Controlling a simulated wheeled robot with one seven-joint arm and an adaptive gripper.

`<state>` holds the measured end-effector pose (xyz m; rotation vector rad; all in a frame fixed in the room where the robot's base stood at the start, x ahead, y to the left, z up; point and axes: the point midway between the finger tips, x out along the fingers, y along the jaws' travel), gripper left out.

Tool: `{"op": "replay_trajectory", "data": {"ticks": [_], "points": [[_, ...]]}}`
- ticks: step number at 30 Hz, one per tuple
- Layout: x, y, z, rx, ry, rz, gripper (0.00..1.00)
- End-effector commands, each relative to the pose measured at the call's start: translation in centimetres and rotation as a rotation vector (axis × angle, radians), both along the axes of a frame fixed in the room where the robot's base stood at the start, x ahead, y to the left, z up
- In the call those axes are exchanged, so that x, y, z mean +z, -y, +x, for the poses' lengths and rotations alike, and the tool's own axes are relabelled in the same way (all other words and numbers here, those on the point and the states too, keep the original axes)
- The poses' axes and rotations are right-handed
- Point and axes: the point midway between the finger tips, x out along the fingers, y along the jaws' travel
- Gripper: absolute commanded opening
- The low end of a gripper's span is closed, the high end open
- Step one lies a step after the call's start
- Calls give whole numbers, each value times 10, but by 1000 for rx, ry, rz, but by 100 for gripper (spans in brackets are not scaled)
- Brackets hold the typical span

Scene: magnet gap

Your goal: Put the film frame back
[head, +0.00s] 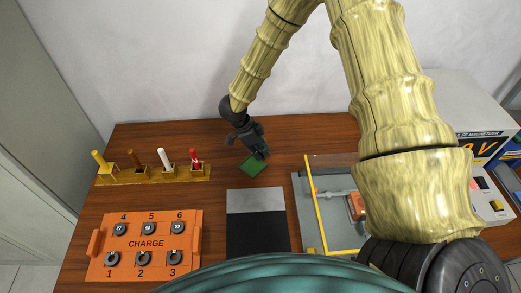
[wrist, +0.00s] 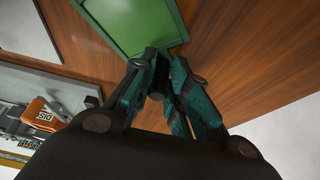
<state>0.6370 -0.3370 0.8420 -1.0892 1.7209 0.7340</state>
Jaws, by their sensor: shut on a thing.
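The green square film frame (head: 252,168) is at the back middle of the wooden table, and it shows large at the top of the wrist view (wrist: 128,22). My gripper (head: 260,155) reaches down to its back edge. In the wrist view my gripper's fingertips (wrist: 160,62) come together at the near corner of the frame, shut on it. The fingers hide a small part of that corner. I cannot tell whether the frame lies flat on the table or is slightly raised.
A brass rack (head: 155,176) with coloured posts stands back left. An orange CHARGE box (head: 148,243) with numbered places is front left. A grey and black mat (head: 256,230) lies in the middle. A grey fixture with a yellow bar (head: 315,205) is right of it, near a display unit (head: 487,150).

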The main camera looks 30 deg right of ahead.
Motion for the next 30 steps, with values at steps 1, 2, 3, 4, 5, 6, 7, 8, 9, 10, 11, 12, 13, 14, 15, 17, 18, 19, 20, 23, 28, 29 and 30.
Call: {"op": "replay_trajectory", "data": {"ticks": [1, 2, 3, 4, 5, 6, 7, 8, 9, 10, 11, 12, 13, 14, 15, 17, 18, 19, 20, 23, 28, 29, 30], "points": [[-1, 0, 0, 0, 0, 0, 18], [-1, 0, 0, 0, 0, 0, 24], [-1, 0, 0, 0, 0, 0, 31], [-1, 0, 0, 0, 0, 0, 36], [-1, 0, 0, 0, 0, 0, 38], [-1, 0, 0, 0, 0, 0, 38], [-1, 0, 0, 0, 0, 0, 38], [-1, 0, 0, 0, 0, 0, 38], [-1, 0, 0, 0, 0, 0, 38], [-1, 0, 0, 0, 0, 0, 38], [-1, 0, 0, 0, 0, 0, 38], [-1, 0, 0, 0, 0, 0, 38], [0, 0, 0, 0, 0, 0, 38], [0, 0, 0, 0, 0, 0, 38], [1, 0, 0, 0, 0, 0, 38], [3, 0, 1, -1, 2, 0, 38], [6, -2, 2, 0, 3, 1, 38], [9, -2, 2, 0, 3, 1, 38], [12, -3, 3, 0, 2, 0, 38], [25, -9, 5, -1, 4, 2, 38], [54, -20, 10, -1, 4, 2, 38], [59, -22, 11, 0, 3, 2, 38], [66, -24, 13, 0, 4, 0, 38]]}}
